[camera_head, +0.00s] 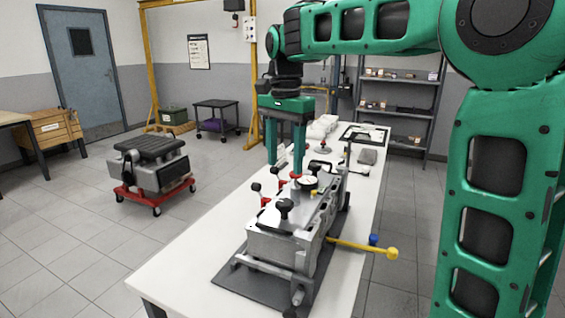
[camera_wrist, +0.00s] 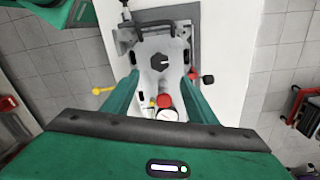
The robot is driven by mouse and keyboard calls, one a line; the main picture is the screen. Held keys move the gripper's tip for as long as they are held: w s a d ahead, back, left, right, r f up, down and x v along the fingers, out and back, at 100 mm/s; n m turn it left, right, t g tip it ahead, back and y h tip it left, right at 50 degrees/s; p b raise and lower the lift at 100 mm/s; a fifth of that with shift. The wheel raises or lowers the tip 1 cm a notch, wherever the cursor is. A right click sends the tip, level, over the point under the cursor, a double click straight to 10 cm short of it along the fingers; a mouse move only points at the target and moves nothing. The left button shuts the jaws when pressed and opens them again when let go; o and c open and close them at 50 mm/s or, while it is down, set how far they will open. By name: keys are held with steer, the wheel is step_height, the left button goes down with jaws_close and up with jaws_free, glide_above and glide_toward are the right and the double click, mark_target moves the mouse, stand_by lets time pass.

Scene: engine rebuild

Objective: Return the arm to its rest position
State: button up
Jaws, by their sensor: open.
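My gripper (camera_head: 285,162) points down over the white workbench (camera_head: 190,268), with its two green fingers apart and nothing seen between them. It is above and behind the grey engine block assembly (camera_head: 282,243) in the head view. In the wrist view my gripper (camera_wrist: 161,76) is open, and the engine's light top plate with a black knob (camera_wrist: 159,62) shows beyond and between the fingers. My green arm reaches in from the right of the head view and bends over the bench. Whether the fingertips touch anything is hard to tell.
The engine sits on a dark mat (camera_head: 240,280); a yellow-ended rod (camera_head: 365,247) sticks out over the bench's right edge. Dial gauge (camera_head: 307,182) and red-based clamps stand on or near it. A red dolly (camera_head: 150,195) carries another engine on the floor. Shelves (camera_head: 400,110) stand behind.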

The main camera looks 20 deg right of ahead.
steer(key=s+d+f+n, duration=0.2)
steer(key=s+d+f, duration=0.4)
steer(key=s+d, duration=0.6)
steer(key=s+d+f+n, duration=0.2)
steer(key=s+f, duration=0.4)
steer(key=s, duration=0.3)
steer(key=s+d+f+n, duration=0.1)
steer(key=s+f, duration=0.4)
steer(key=s, duration=0.5)
steer(key=shift+d+f+n, duration=0.4)
steer(key=shift+d, duration=0.35)
steer(key=shift+w, duration=0.1)
steer(key=shift+w+f, duration=0.2)
steer(key=shift+w, duration=0.4)
